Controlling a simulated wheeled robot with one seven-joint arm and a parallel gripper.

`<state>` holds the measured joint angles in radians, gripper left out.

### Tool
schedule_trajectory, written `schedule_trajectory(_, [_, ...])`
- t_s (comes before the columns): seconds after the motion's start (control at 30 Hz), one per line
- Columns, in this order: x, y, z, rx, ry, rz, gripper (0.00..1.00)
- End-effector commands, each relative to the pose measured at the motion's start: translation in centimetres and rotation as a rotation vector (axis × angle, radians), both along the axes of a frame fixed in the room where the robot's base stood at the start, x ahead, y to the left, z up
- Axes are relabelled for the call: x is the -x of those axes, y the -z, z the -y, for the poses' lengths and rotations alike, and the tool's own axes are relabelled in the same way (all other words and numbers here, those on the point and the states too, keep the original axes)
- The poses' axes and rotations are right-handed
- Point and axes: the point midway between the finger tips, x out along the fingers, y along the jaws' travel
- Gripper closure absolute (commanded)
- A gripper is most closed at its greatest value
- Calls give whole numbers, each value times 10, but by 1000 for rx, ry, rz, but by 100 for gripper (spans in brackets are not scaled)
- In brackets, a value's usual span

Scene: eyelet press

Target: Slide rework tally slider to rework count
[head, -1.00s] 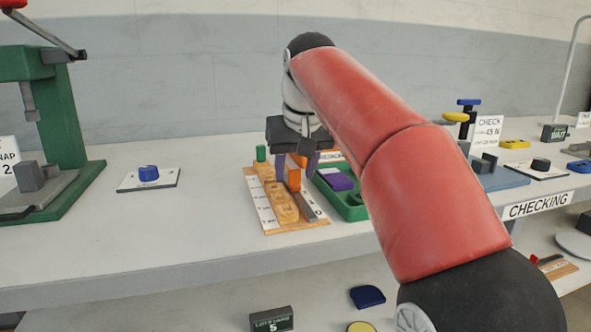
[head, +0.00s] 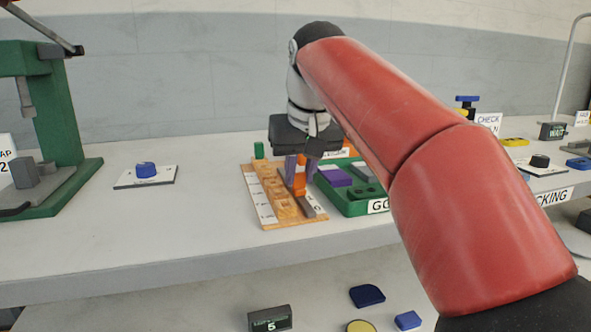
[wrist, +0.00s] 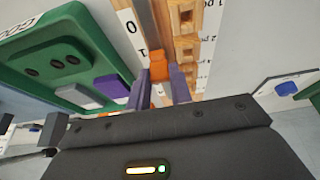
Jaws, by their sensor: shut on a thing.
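The orange tally slider (head: 299,178) stands on the wooden tally board (head: 275,222), in the dark track along the board's right side. My gripper (head: 300,172) is above the board, its purple fingers shut on the slider from both sides. In the wrist view the orange slider (wrist: 158,68) sits between the two fingertips (wrist: 158,84). Number marks 0 and 1 show on a white strip (wrist: 130,32) beside the track there. The marks farther along are hidden by the gripper.
A green GOOD tray (head: 352,208) with purple and grey pieces stands close to the right of the board. A blue knob on a plate (head: 146,171) and a green press (head: 62,140) stand to the left. The bench front is clear.

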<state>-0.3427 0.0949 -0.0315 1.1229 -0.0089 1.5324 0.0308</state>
Motion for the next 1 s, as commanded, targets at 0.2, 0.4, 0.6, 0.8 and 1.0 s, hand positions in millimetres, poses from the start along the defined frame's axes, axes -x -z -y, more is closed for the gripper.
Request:
schedule_trajectory(0.2, [1, -1, 0, -1, 0, 2, 100])
schedule_trajectory(0.4, [1, -1, 0, -1, 0, 2, 63])
schedule_trajectory(0.6, [1, -1, 0, -1, 0, 2, 56])
schedule_trajectory(0.8, [3, -6, 1, -1, 0, 2, 56])
schedule_trajectory(1.0, [14, -38, 4, -1, 0, 5, 56])
